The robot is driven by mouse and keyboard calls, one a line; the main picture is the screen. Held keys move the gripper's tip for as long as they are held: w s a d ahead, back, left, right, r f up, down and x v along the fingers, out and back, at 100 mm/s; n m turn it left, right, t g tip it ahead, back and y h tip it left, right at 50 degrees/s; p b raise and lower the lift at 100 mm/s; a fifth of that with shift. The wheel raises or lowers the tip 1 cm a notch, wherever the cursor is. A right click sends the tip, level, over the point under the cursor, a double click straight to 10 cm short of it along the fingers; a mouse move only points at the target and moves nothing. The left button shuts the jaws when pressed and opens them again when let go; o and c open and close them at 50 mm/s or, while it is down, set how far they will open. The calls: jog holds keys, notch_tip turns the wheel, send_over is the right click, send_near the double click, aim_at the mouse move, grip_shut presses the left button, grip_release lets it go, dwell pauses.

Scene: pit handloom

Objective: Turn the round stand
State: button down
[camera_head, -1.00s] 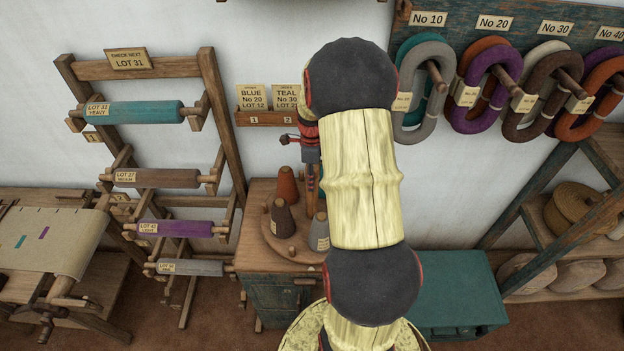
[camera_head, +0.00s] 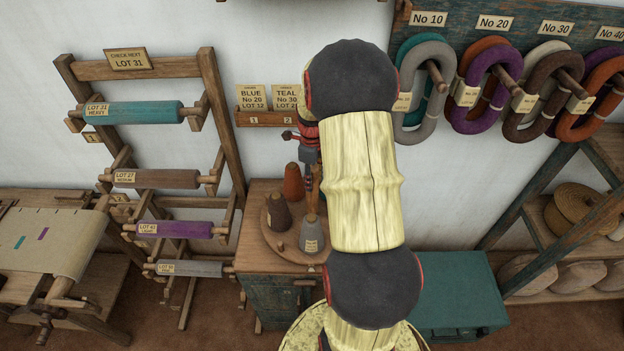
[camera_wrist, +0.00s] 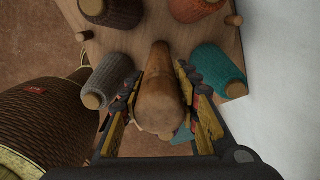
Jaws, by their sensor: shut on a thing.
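The round stand (camera_head: 287,240) is a wooden disc on top of a small cabinet in the head view. It carries an orange-brown cone (camera_head: 293,183), a dark brown cone (camera_head: 279,212) and a grey cone (camera_head: 312,236). In the wrist view, a teal cone (camera_wrist: 218,70) also stands on it, at the right. My gripper (camera_wrist: 160,82) is shut on the upright wooden post (camera_wrist: 158,100) amid the cones, one finger on each side. In the head view, my arm hides most of my gripper and the stand's right part.
The cabinet (camera_head: 270,295) stands against the white wall. A rack of rollers (camera_head: 165,179) is at its left and a teal chest (camera_head: 455,290) at its right. Yarn hanks (camera_head: 480,100) hang upper right. A card holder (camera_head: 265,118) is on the wall behind.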

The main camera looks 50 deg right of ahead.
jog(key=c, duration=1.3)
grip_release()
notch_tip(320, 180, up, 12)
jog(key=shift+r, duration=0.1)
